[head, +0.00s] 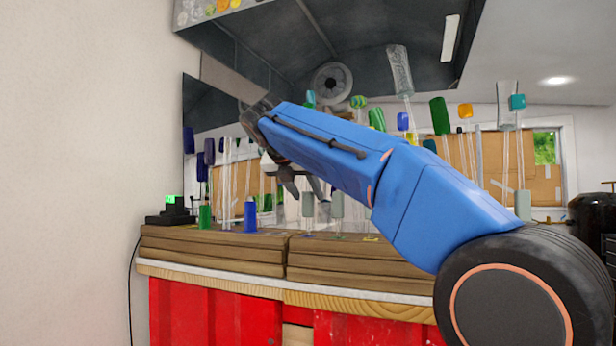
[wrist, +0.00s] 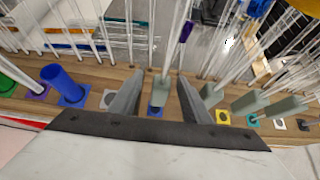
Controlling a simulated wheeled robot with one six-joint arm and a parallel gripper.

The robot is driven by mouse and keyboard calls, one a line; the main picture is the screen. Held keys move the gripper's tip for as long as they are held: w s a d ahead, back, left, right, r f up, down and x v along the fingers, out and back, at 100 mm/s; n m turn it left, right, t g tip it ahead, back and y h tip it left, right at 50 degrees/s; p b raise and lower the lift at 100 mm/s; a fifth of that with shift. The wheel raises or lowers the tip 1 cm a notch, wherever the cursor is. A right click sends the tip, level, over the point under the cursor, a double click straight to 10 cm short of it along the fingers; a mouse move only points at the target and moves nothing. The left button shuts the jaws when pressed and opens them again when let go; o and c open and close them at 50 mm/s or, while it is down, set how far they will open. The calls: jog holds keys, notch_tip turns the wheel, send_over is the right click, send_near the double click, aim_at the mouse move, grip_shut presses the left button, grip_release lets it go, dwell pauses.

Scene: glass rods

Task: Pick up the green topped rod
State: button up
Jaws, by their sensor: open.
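My gripper (head: 302,186) hangs among the rods above the wooden rack, jaws open. In the wrist view its two fingers (wrist: 158,92) stand on either side of a clear rod with a grey-green lower sleeve (wrist: 161,90); they appear apart from it. That rod's top is out of the wrist view. In the head view several rods have green tops: a large dark green one (head: 440,116), a brighter one (head: 376,119) and a small one (head: 358,102). I cannot tell which top belongs to the rod between my fingers.
Many clear rods stand close together on the wooden rack (head: 215,246). A blue sleeve (head: 250,217) and a green sleeve (head: 205,217) stand at the left. A dark hood (head: 290,50) hangs overhead. A black box (head: 172,212) is at the rack's left end.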

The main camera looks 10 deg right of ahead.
jog(key=x, duration=0.5)
jog(key=shift+d, duration=0.15)
grip_shut()
